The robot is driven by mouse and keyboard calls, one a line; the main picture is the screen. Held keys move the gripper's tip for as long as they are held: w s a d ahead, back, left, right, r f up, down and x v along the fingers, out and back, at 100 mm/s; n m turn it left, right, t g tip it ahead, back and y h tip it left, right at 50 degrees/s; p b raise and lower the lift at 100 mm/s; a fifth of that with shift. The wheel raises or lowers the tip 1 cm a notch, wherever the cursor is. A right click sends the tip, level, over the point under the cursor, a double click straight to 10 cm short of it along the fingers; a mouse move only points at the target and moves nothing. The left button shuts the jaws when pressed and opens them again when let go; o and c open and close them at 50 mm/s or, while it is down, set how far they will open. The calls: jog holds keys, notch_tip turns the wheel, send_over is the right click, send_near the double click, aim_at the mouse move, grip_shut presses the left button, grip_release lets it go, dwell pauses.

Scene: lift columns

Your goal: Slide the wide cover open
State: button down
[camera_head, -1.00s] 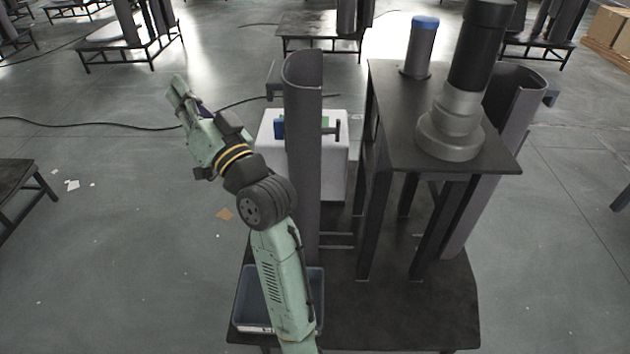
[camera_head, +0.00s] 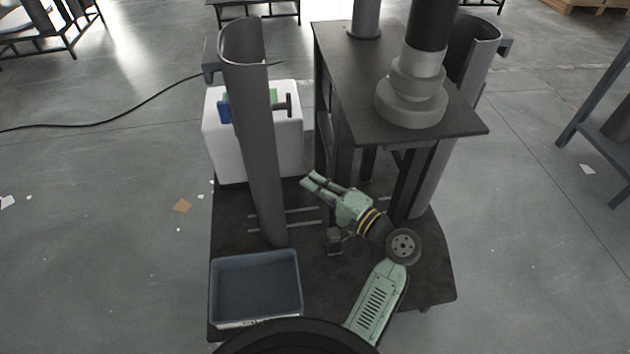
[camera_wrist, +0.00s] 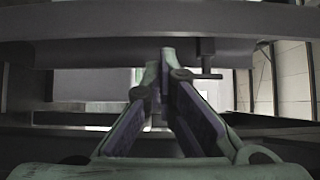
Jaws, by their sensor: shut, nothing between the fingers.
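Two tall dark grey curved covers stand upright, a left one (camera_head: 252,140) and a right one (camera_head: 445,130). I cannot tell for sure which is the wide cover. Each has a small dark bracket near its top outer edge. My gripper (camera_head: 312,182) is shut and empty, low over the dark base between the left cover and the table's legs, pointing up-left. It appears apart from the left cover. In the wrist view the closed fingertips (camera_wrist: 165,58) point at a dark horizontal panel (camera_wrist: 120,52), with a small T-shaped fitting (camera_wrist: 207,65) right of them.
A dark table (camera_head: 350,60) bears a grey and black stepped cylinder (camera_head: 412,98). A white box (camera_head: 285,145) with blue and green parts and a dark handle on top stands behind the left cover. An empty blue-grey bin (camera_head: 255,290) is at front left. Open floor lies left.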

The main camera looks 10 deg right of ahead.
jog(key=p+x, duration=0.1)
jog(key=x, duration=0.5)
jog(key=shift+w, duration=0.2)
jog(key=shift+a, duration=0.15)
jog(key=shift+a, duration=0.65)
jog(key=shift+s+d, duration=0.1)
